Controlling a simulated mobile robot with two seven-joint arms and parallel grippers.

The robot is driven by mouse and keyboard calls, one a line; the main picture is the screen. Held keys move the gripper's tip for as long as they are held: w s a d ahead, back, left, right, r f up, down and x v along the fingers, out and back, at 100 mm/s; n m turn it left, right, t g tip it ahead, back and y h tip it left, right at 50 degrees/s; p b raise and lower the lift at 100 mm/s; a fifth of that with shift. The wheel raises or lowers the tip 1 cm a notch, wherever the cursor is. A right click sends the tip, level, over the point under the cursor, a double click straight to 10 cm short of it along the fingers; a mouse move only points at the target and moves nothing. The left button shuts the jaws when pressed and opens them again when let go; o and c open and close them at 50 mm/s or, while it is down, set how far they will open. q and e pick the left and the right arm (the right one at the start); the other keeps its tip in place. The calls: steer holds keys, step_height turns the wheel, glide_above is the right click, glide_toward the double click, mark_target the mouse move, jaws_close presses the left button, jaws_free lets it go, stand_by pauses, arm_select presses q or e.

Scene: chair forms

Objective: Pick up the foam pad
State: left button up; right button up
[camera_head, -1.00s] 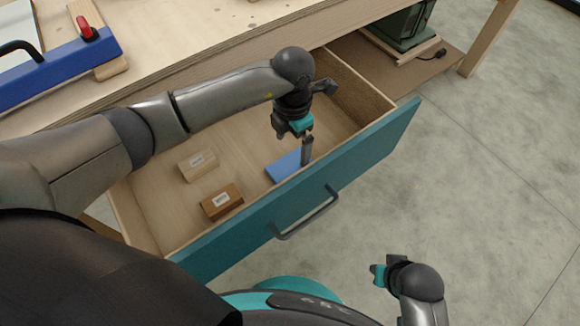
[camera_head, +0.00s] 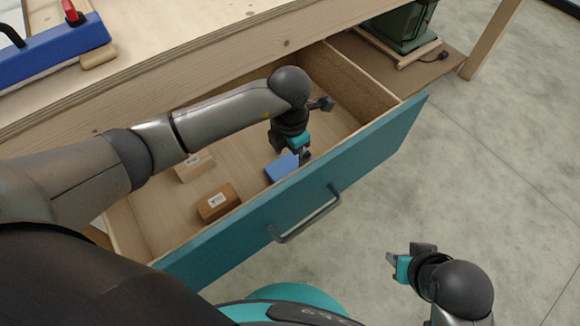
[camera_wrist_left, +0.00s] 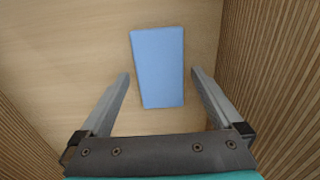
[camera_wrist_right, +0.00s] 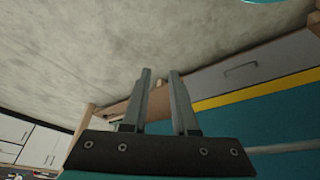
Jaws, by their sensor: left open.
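The foam pad (camera_head: 281,168) is a flat blue rectangle lying on the drawer floor near the teal front. My left gripper (camera_head: 303,155) is down inside the drawer at the pad, and it partly hides the pad in the head view. In the left wrist view the whole foam pad (camera_wrist_left: 158,68) shows between the two open fingers of my left gripper (camera_wrist_left: 161,74), one on each side and apart from it. Whether the fingertips are level with the pad is hard to tell. My right gripper (camera_wrist_right: 160,72) is empty, its fingers a little apart, outside the drawer.
The open drawer has a teal front (camera_head: 350,170) with a handle (camera_head: 308,218). A brown block (camera_head: 217,203) and a paler block (camera_head: 195,166) lie to the left of the pad. The workbench top (camera_head: 180,60) is behind. The drawer's side wall (camera_head: 365,75) is close on the right.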

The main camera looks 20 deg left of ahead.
arm_select(q)
steer(key=shift+f, duration=0.35)
steer(key=c, duration=1.2)
steer(key=shift+c, duration=0.2)
steer(key=shift+r, duration=0.2)
